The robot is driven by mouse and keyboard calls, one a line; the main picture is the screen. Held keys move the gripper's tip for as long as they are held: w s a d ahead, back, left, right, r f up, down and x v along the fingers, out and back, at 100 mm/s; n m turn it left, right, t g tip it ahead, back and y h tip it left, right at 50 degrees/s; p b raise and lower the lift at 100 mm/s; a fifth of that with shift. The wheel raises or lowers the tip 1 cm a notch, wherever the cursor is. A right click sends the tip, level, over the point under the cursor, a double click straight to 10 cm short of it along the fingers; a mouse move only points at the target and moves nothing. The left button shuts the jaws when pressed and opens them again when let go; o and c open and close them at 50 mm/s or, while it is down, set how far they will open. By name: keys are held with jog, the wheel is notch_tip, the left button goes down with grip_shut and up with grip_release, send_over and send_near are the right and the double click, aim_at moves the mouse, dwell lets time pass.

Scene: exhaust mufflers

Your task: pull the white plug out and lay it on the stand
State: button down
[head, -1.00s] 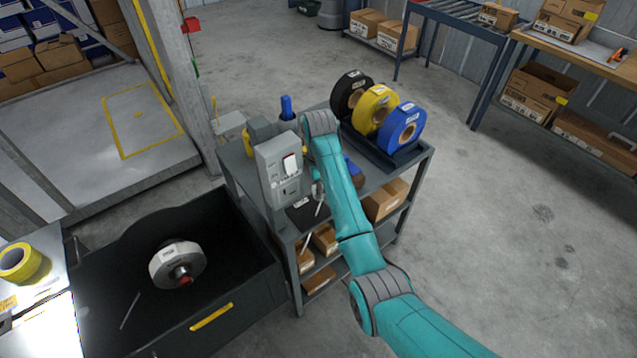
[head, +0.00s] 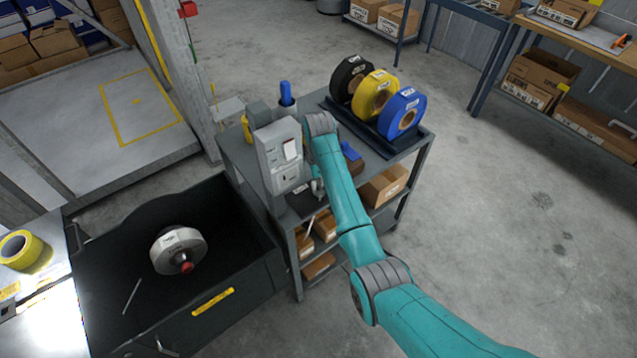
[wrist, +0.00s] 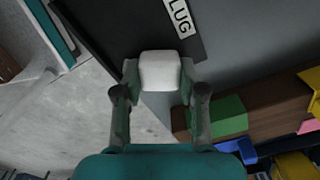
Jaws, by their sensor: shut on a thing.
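The white plug (wrist: 160,70) is a small rounded block between the fingertips of my gripper (wrist: 159,78) in the wrist view. The gripper is shut on it, one finger at each side. Behind the plug is a dark surface with a white label (wrist: 181,15) reading "LUG", its first letter cut off. In the head view my gripper (head: 317,190) is small, beside the grey box device (head: 281,157) on the stand (head: 228,152). I cannot make out the plug there. Whether the plug touches the dark surface cannot be told.
Black, yellow and blue (head: 403,104) rolls stand at the stand's back right. Cartons (head: 384,186) fill the lower shelves. Coloured blocks (wrist: 228,117) lie right in the wrist view. Floor at right is clear.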

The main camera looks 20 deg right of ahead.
jog(key=c, duration=0.6)
grip_release()
jog(key=shift+r, duration=0.15)
jog(key=shift+r, duration=3.6)
